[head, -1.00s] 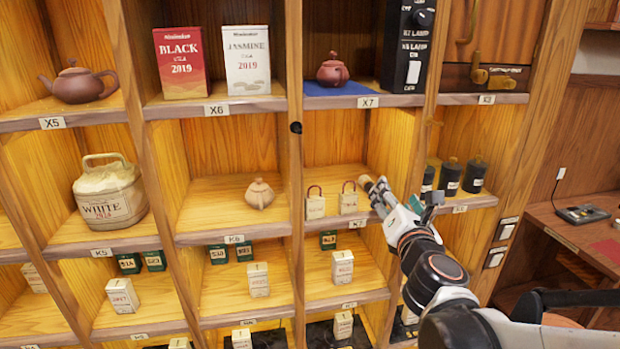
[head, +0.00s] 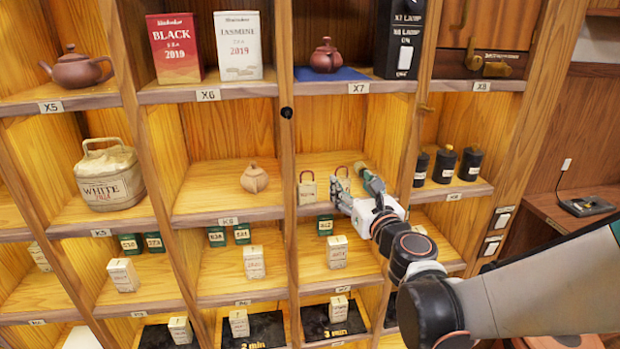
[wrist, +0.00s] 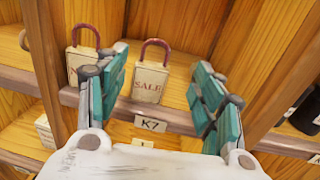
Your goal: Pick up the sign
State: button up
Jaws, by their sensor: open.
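A small cream sign (wrist: 150,82) lettered "SALE", with a dark red loop on top, stands upright on the K7 shelf. In the wrist view it shows between the two teal fingers of my gripper (wrist: 160,68), which are apart and empty. The sign looks a little beyond the fingers, and I cannot tell if they reach around it. In the head view my gripper (head: 358,188) is at the front of this shelf and hides part of the sign. A similar cream tag with a red loop (head: 307,192) stands just left of it.
Wooden dividers rise on both sides of the K7 compartment, the right one (wrist: 282,85) close to my right finger. Dark canisters (head: 444,165) stand in the compartment to the right. A clay teapot (head: 254,178) sits in the compartment to the left. The shelf edge (wrist: 180,121) runs below the sign.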

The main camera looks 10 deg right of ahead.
aim_at(343, 180)
jog(key=w, duration=0.1)
jog(key=w+a, duration=0.1)
jog(key=w, duration=0.3)
jog(key=shift+w+a+f, duration=0.15)
jog(key=shift+w+f, duration=0.1)
jog(key=shift+f, duration=0.15)
jog(key=c, duration=1.2)
